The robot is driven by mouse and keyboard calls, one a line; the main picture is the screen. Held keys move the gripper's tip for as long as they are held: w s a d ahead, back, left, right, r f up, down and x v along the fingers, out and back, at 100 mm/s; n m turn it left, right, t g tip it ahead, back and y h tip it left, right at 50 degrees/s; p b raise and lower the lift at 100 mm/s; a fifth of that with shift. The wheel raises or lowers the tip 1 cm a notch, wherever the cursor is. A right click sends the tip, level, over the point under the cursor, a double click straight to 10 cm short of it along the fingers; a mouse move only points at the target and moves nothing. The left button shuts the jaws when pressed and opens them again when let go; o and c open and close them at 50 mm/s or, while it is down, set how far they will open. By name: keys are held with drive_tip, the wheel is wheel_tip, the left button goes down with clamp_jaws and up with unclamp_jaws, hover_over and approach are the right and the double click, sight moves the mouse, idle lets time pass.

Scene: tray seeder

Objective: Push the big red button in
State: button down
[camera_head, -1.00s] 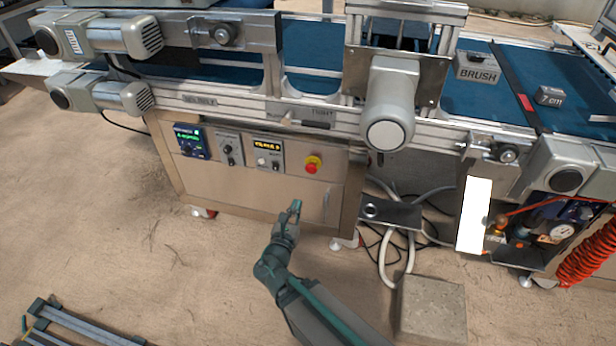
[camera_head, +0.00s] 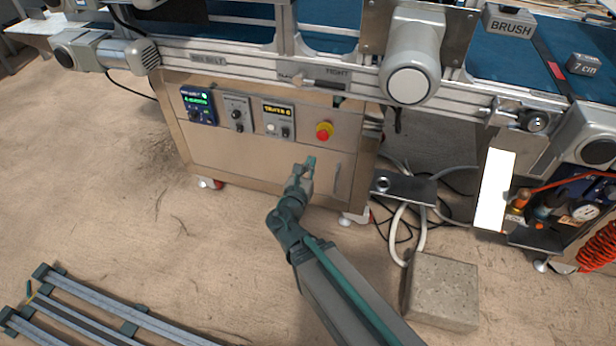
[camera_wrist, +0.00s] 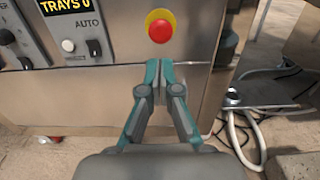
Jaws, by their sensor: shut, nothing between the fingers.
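The big red button (camera_head: 323,134) sits on a yellow round base on the upper right of the steel cabinet front. In the wrist view the red button (camera_wrist: 160,31) is just above my fingertips, near the top of the picture. My gripper (camera_head: 311,161) is shut and empty, pointing up toward the cabinet, just below and left of the button in the head view. In the wrist view the fingertips of my gripper (camera_wrist: 159,64) are together, and a strip of bare panel shows between them and the yellow base. They look apart from the button.
Left of the button are a display reading "TRAYS 0" (camera_head: 279,109), a switch panel (camera_head: 238,114) and a blue controller (camera_head: 198,105). A cabinet handle (camera_head: 336,173) is below right. A gray motor housing (camera_head: 412,65) overhangs above right. A concrete block (camera_head: 442,290) stands on the floor.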

sight(322, 137)
drive_tip(key=b+x, duration=0.3)
drive_tip(key=x, duration=0.7)
drive_tip(key=shift+b, duration=0.4)
